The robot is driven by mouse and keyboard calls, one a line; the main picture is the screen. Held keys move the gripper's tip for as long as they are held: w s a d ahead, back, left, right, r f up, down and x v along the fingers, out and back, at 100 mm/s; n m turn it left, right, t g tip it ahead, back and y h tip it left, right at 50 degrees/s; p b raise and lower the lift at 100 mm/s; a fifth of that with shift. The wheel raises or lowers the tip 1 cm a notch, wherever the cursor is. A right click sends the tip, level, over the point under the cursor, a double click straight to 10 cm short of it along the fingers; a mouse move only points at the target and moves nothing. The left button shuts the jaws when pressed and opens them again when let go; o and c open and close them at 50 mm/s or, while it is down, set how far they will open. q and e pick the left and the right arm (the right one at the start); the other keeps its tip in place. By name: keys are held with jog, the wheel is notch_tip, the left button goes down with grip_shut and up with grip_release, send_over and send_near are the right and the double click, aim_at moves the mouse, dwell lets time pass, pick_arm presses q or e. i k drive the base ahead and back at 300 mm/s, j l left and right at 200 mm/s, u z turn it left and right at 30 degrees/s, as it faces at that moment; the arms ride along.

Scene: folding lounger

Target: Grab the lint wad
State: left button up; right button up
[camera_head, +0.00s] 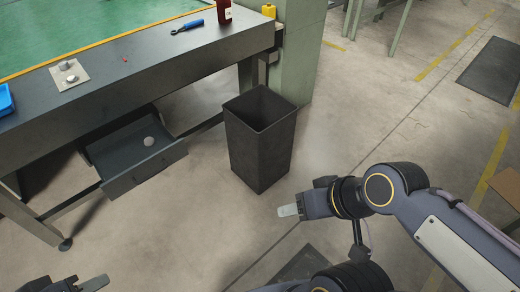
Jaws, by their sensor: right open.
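A small pale rounded lump (149,141), which looks like the lint wad, lies inside the open drawer (117,185) under the workbench. Two other small pale lumps (71,78) sit on a light square pad (62,84) on the bench top, so I cannot be sure which is the wad. My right gripper (290,211) is open and empty, low in front of the dark bin and well to the right of the drawer. My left gripper (95,284) shows only partly at the bottom left edge, below the drawer; its jaw opening is unclear.
The workbench (170,68) holds a blue-handled tool (188,26), a red bottle (224,12) and a blue tray (6,99). A tall dark open bin (258,150) stands between the drawer and my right arm. The floor in front of the drawer is clear.

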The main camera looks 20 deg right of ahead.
aim_at(148, 141)
jog(key=i+j+u, duration=0.25)
jog(key=i+j, duration=0.3)
jog(key=i+j+u, duration=0.25)
jog(key=i+j, duration=0.15)
jog(key=i, duration=0.3)
